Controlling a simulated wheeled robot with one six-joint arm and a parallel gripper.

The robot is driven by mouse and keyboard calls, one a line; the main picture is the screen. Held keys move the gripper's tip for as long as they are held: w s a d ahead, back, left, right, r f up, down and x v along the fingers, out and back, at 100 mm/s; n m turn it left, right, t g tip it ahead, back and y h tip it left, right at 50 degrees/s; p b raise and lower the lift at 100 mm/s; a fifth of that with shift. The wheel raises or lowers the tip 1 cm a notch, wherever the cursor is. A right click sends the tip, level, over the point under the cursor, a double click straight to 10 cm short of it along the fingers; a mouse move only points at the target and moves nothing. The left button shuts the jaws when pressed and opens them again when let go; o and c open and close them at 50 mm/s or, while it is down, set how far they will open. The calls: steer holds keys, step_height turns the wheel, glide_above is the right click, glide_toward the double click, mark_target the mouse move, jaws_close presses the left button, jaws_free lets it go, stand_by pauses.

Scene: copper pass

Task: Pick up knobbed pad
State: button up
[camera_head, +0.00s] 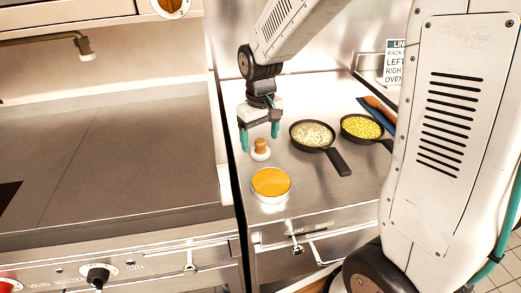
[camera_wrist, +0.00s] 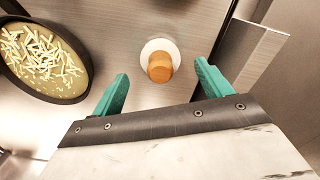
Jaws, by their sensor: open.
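The knobbed pad (camera_head: 260,149) stands upright on the steel counter, a white round base with an orange-brown wooden knob on top. In the wrist view the knobbed pad (camera_wrist: 160,62) lies ahead of the space between my fingertips. My gripper (camera_head: 260,137) is above the pad, pointing down, with its two teal fingers apart. The wrist view also shows the open fingers of my gripper (camera_wrist: 163,85), with nothing between them. I cannot tell the exact height gap between fingertips and knob.
A round tin with an orange top (camera_head: 271,184) stands in front of the pad. A pan with pale shreds (camera_head: 313,135) and a pan with yellow bits (camera_head: 362,127) stand to the right. A raised metal edge (camera_wrist: 256,55) is right of the pad in the wrist view.

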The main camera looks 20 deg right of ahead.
steer(key=shift+s+f, duration=0.1)
steer(key=shift+f, duration=1.35)
steer(key=c, duration=1.1)
steer(key=shift+r, duration=0.15)
steer(key=shift+r, duration=0.55)
step_height(320, 180, up, 3)
steer(key=shift+f, duration=0.2)
steer(key=s, duration=1)
steer(key=s+a+r, duration=0.1)
steer(key=s, duration=0.5)
